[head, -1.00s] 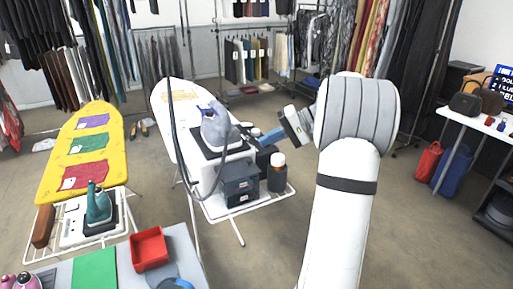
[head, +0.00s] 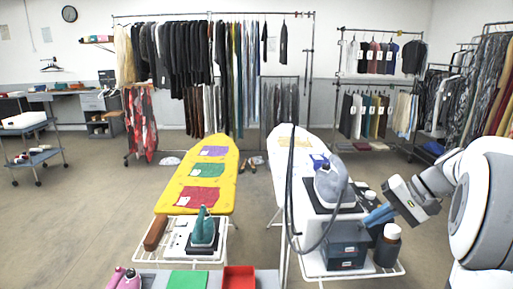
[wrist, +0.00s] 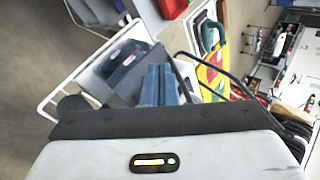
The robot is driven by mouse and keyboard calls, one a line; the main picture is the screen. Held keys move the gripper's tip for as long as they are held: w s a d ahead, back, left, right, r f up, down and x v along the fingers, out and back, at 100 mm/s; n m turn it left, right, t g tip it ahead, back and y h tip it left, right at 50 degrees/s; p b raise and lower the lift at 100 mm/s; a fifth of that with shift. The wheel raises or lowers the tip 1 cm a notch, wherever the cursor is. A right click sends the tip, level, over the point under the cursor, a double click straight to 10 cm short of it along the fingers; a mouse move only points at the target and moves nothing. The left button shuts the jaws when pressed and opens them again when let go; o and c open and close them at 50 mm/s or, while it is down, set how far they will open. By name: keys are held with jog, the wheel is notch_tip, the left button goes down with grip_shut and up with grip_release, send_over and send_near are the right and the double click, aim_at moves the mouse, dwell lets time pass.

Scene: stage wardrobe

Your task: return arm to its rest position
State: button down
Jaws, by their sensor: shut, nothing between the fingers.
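My gripper (head: 370,214) is at the right of the head view, at the end of my white arm. Its blue fingers point left and down, near the white shelf with the steam iron. In the wrist view the blue fingers (wrist: 158,84) lie side by side, shut with nothing between them.
A grey steam iron (head: 331,185) with a looping hose stands at the white ironing board (head: 290,147). A yellow ironing board (head: 217,150) with cloths stands left of it. A green iron (head: 203,228) sits nearer. Clothes racks line the back. Floor is open at left.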

jog(key=s+a+f+n+h, duration=0.2)
jog(key=s+a+f+h, duration=0.2)
jog(key=s+a, duration=0.3)
jog(key=s+a+f+n+h, duration=0.2)
jog(key=s+a+f+h, duration=0.2)
jog(key=s+a, duration=0.3)
jog(key=s+f, duration=0.1)
jog(key=s, duration=0.4)
jog(key=shift+a, duration=0.2)
